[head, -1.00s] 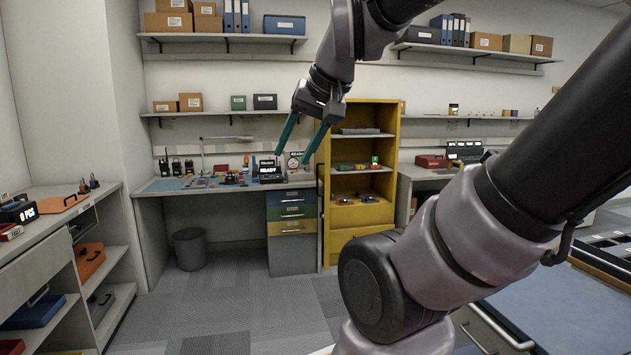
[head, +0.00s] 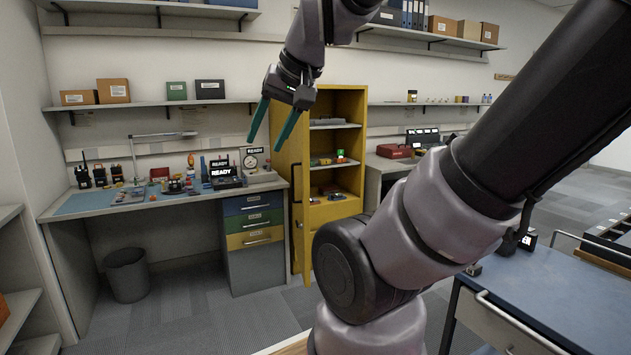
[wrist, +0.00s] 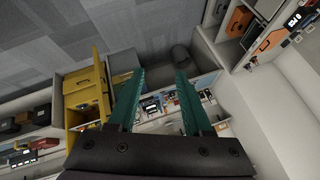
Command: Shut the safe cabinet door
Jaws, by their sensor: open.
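The yellow safe cabinet (head: 360,108) stands against the back wall, its shelves in plain view. Its door (head: 294,215) is swung open at the left side, seen at a steep angle. My gripper (head: 267,143) has two teal fingers, apart and empty. In the head view it hangs in front of the cabinet's upper left, apart from the door as far as I can tell. In the wrist view the gripper (wrist: 158,72) points down over the bench, with the yellow cabinet (wrist: 84,88) to its left. My arm hides the cabinet's lower right.
A workbench (head: 85,203) with radios and a drawer unit (head: 255,240) stands left of the cabinet. A grey bin (head: 128,275) is under the bench. A blue-topped cart (head: 540,300) is close on the right. Grey floor lies free before the drawers.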

